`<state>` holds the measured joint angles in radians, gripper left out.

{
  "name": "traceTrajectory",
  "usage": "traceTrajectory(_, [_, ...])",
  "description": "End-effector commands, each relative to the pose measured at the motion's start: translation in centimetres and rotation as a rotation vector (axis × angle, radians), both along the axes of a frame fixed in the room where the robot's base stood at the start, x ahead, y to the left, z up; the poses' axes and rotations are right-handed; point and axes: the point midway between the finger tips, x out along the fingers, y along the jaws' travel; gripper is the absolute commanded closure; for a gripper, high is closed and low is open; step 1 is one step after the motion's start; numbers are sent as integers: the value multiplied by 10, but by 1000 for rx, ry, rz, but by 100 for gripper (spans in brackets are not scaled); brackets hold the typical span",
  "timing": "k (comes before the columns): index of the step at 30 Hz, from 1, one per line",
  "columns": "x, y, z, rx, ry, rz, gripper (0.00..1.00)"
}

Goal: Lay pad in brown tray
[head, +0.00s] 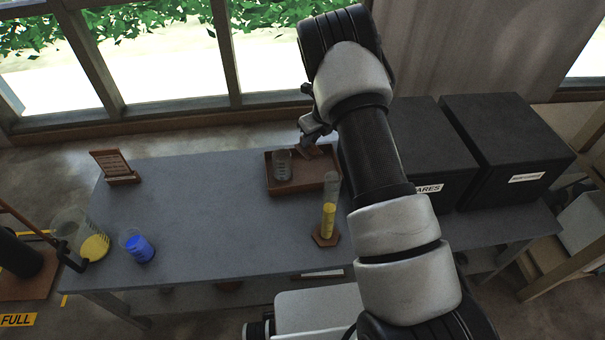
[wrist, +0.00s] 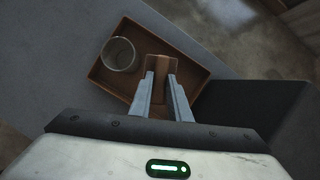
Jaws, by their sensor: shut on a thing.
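The brown tray (head: 308,178) lies on the grey table, partly hidden by my arm in the head view. It also shows in the wrist view (wrist: 196,72). A clear glass beaker (head: 282,166) stands in its left part; it also shows in the wrist view (wrist: 118,54). My gripper (head: 308,143) is over the tray's far side. In the wrist view its fingers (wrist: 166,80) are shut on a small brown pad (wrist: 159,64), right of the beaker. The pad is over the tray's floor; I cannot tell whether it touches it.
A cylinder with yellow liquid (head: 329,214) stands on a hexagonal base just in front of the tray. Black boxes (head: 507,150) stand to the right. Beakers with yellow (head: 93,243) and blue liquid (head: 137,247) and a small brown stand (head: 115,166) are at the left. The table's middle is clear.

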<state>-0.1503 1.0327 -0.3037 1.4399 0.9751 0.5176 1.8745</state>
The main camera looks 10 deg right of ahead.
Motion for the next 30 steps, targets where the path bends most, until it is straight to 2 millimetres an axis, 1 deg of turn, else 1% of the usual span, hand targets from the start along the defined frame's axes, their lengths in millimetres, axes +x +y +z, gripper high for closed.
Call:
traceTrajectory(5, [2,-3,-18,0,0,-43,100])
traceTrajectory(9, [2,-2,-45,2,2,-40,100])
traceTrajectory(12, [2,-3,-61,1,2,-40,100])
traceTrajectory(17, [2,-2,-75,1,-1,-39,100])
traceTrajectory(22, [2,-2,-100,1,1,-37,100])
traceTrajectory(24, [2,-2,-104,0,0,-38,100])
traceTrajectory(30, [2,-2,-103,1,-1,-37,100])
